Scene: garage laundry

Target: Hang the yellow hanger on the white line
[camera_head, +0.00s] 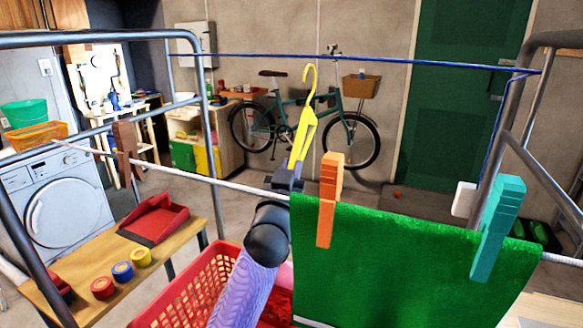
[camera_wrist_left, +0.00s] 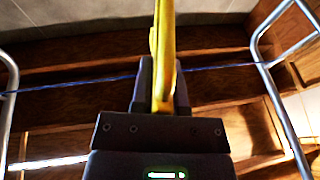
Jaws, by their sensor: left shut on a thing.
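The yellow hanger (camera_head: 302,131) is upright in the head view, its hook at the top near the height of the blue line (camera_head: 420,64). My left gripper (camera_head: 288,178) is shut on the hanger's lower part. In the left wrist view the hanger (camera_wrist_left: 164,50) stands between the fingers of my left gripper (camera_wrist_left: 160,90). The white line (camera_head: 240,187) runs across the rack, passing close to my gripper in the picture; I cannot tell the depth between them. My right gripper is not in view.
A green towel (camera_head: 400,265) hangs on the white line with an orange clothespin (camera_head: 329,200) and a teal one (camera_head: 496,230). A brown clothespin (camera_head: 126,150) is at left. A red basket (camera_head: 190,300) stands below. Grey rack posts (camera_head: 203,120) stand at the sides.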

